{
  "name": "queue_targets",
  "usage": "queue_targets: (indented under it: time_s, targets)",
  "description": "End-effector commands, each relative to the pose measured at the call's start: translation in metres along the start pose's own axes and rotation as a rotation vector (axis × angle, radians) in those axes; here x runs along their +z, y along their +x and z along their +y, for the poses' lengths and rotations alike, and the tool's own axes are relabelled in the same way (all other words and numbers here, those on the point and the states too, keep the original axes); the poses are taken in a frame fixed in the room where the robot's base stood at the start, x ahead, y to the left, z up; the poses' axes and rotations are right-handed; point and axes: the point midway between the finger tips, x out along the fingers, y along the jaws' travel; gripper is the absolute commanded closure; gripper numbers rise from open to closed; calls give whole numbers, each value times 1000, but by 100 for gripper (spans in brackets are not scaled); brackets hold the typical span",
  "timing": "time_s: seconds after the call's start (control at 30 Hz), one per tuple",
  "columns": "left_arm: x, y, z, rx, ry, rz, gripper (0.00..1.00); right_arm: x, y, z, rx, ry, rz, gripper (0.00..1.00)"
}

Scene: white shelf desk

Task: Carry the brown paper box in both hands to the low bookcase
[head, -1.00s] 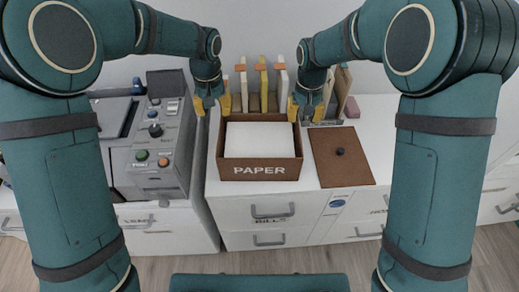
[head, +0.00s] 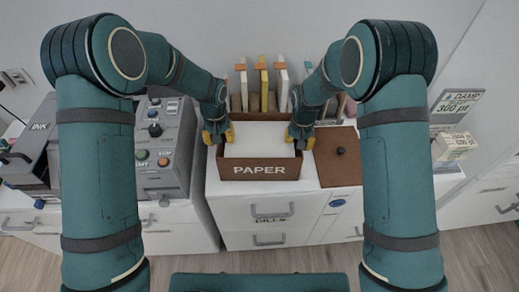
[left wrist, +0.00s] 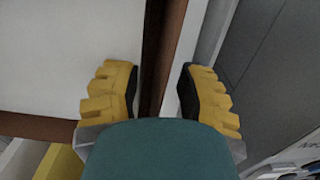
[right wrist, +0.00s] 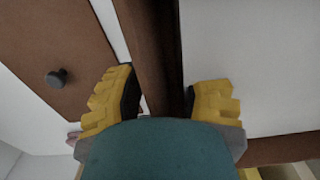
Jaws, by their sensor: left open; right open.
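The brown paper box (head: 260,172), labelled PAPER and filled with white paper, stands open-topped on the white desk. My left gripper (head: 217,136) is at its left wall, open. In the left wrist view the brown wall (left wrist: 163,55) passes between the two yellow fingers, with gaps showing. My right gripper (head: 301,136) is at the right wall, open. In the right wrist view that wall (right wrist: 155,45) also runs between its spread fingers. I cannot make out a low bookcase in these views.
A brown lid (head: 336,170) with a black knob lies right of the box. Upright files (head: 264,88) stand behind it. A grey machine (head: 163,150) with buttons stands to the left.

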Motion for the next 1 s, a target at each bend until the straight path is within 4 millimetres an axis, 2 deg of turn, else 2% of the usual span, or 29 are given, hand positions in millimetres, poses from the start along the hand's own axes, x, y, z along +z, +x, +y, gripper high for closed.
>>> queue_targets:
  time_s: [0.27, 0.3, 0.37, 0.4, 1.0]
  targets:
    - [0, 0, 0, 0, 0, 0, 64, 0, 0, 0, 0, 0, 0, 64]
    - [0, 0, 0, 0, 0, 0, 78, 0, 0, 0, 0, 0, 0, 78]
    - [0, 0, 0, 0, 0, 0, 99, 0, 0, 0, 0, 0, 0, 99]
    - [0, 0, 0, 0, 0, 0, 100, 0, 0, 0, 0, 0, 0, 100]
    - [-1, -2, 1, 1, 0, 3, 100, -1, -2, -1, -1, -1, 3, 100]
